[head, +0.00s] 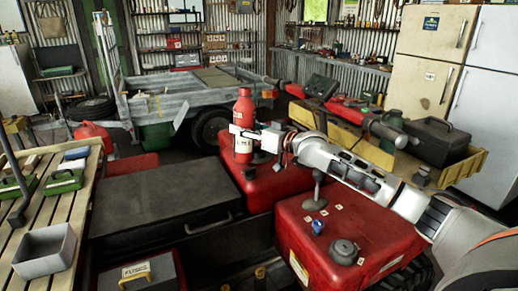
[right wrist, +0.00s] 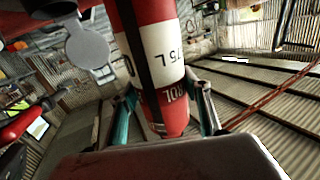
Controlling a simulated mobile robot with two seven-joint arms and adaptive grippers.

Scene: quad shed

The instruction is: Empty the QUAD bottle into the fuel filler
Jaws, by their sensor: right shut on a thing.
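The red bottle (head: 243,108) with a white label stands about upright above the red bodywork in the head view. It also shows in the right wrist view (right wrist: 150,62), its label lettering upside down. My right gripper (head: 243,135) is shut around the bottle, a finger on each side of it in the right wrist view (right wrist: 165,112). I cannot tell for sure which fitting is the fuel filler. A grey round disc (right wrist: 88,45) by a red surface shows in the right wrist view. The area behind the bottle is hidden. My left gripper is not in view.
A red body (head: 390,222) with a black knob (head: 314,192), a blue fitting (head: 317,226) and a grey cap (head: 343,252) lies below my right arm. A dark flat box (head: 160,195) is left of it. A slatted bench (head: 62,212) holds a grey tray (head: 45,262). A trailer (head: 160,108) stands behind.

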